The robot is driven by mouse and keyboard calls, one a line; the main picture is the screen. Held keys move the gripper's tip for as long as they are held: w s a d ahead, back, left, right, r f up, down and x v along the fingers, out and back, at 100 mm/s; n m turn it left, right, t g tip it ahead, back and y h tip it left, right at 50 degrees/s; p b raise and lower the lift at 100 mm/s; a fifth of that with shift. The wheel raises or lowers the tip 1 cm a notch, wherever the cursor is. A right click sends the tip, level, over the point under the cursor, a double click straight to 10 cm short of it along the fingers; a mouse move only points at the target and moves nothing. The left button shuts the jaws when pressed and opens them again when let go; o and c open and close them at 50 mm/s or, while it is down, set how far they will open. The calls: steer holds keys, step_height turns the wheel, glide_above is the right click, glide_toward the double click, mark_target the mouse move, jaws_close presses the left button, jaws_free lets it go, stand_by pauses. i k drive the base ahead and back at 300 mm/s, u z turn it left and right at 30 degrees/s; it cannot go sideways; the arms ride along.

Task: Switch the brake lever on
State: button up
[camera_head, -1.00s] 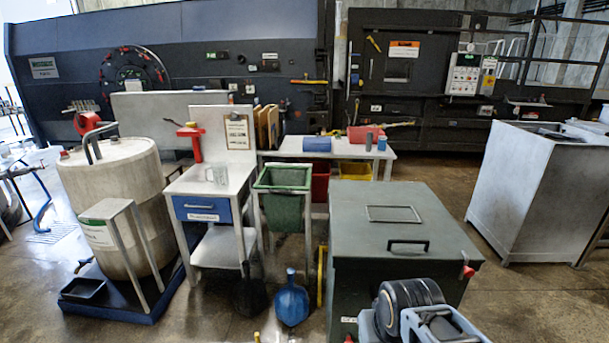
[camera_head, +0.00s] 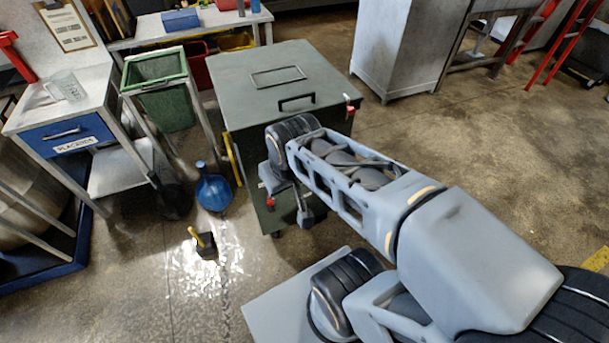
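No part is labelled as the brake lever. A short yellow lever (camera_head: 196,236) stands tilted on a small dark block (camera_head: 207,251) on the wet, shiny floor, left of my arm; I cannot tell if it is the brake lever or which position it is in. My arm reaches in from the lower right, with its wrist bent down in front of the dark green chest. My gripper (camera_head: 305,215) seems to be the small dark end below the wrist, apart from the yellow lever. Its fingers are too unclear to read.
The green lidded chest (camera_head: 240,68) stands just beyond my arm. A drawer table (camera_head: 28,119) and a green bin (camera_head: 162,70) are at left. Open floor lies to the right.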

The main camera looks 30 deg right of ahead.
mark_target(270, 202)
steer(key=u, duration=0.35)
steer(key=k, duration=0.45)
steer(key=u, duration=1)
steer(key=k, duration=0.95)
steer(key=u, duration=0.35)
steer(key=i, duration=0.25)
steer(key=z, duration=0.8)
steer(key=i, duration=1.55)
steer(key=u, duration=0.65)
